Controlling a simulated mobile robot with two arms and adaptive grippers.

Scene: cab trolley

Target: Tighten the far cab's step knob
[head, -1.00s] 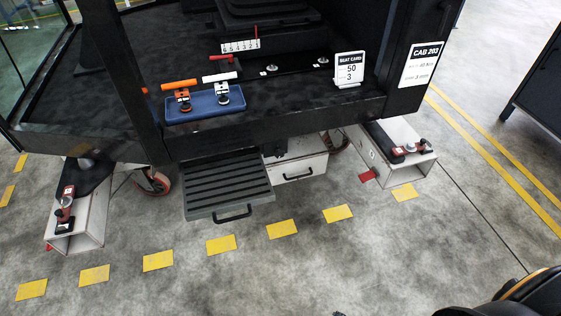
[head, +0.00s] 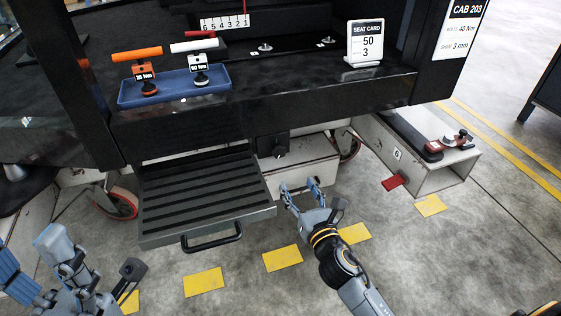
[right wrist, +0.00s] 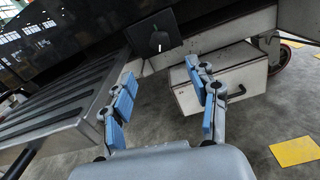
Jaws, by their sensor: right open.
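A black knob with a white mark (head: 280,148) sits on a dark plate under the cab, right of the ribbed step (head: 205,195). The right wrist view shows the knob (right wrist: 158,40) beyond my fingers, its pale mark pointing roughly down. My right gripper (head: 300,188) is open and empty, short of the knob and apart from it. In the right wrist view its blue-padded fingers (right wrist: 165,75) stand wide apart with the knob between and above their tips. My left gripper (head: 75,275) is at the lower left, partly cut off; its opening is unclear.
The step with its black handle (head: 212,240) juts out left of my right gripper. A white drawer (head: 300,172) lies below the knob. A blue tray (head: 175,88) holds orange and white torque tools. A seat card (head: 365,42) stands right. Open floor lies in front.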

